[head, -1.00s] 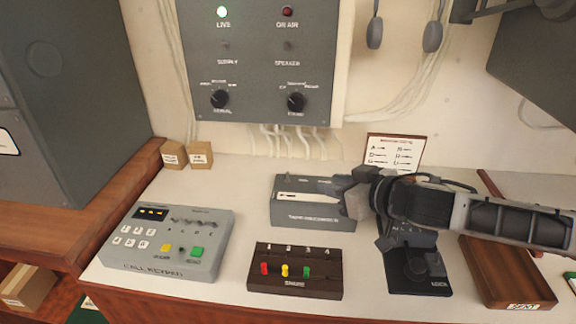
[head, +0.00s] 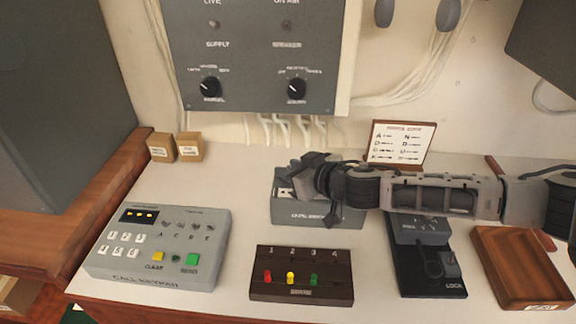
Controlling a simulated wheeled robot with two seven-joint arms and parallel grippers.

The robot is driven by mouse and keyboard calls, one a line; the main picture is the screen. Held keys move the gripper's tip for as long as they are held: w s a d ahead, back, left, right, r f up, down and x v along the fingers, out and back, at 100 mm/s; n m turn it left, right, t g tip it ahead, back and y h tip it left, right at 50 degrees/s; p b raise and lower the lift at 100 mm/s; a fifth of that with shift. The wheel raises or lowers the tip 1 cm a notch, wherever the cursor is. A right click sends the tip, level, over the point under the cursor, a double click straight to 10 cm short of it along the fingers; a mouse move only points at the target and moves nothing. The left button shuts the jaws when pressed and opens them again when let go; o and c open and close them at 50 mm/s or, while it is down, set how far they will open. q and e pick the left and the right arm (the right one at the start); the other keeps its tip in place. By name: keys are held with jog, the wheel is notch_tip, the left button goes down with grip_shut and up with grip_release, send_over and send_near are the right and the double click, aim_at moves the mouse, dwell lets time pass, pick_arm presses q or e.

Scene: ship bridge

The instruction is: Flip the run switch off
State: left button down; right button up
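A grey box (head: 290,213) with a white strip on top stands in the middle of the desk, its front label too small to read. My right gripper (head: 298,172) is over the box's top from the right and hides most of that top. I cannot make out the run switch; any switch at the back of the box is behind the gripper. I cannot tell if the fingers touch anything, or whether they are open or shut. My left gripper is not in view.
A call keypad (head: 150,262) stands at left. A dark block with coloured pegs (head: 302,289) is in front. A black key unit (head: 428,270) marked LOCK and a wooden tray (head: 515,262) are at right, under my arm. A grey panel (head: 255,75) hangs behind.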

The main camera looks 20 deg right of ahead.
jog(key=shift+c, duration=0.3)
grip_shut()
jog(key=shift+s+f+t+b, duration=0.15)
jog(key=shift+f+t+b, duration=0.2)
jog(key=shift+b, duration=0.7)
jog(key=shift+a+n+b, duration=0.1)
jog(key=shift+n+b, duration=0.2)
jog(key=shift+b, duration=0.15)
jog(key=shift+r+t, duration=0.35)
jog(key=shift+o, duration=0.3)
grip_release()
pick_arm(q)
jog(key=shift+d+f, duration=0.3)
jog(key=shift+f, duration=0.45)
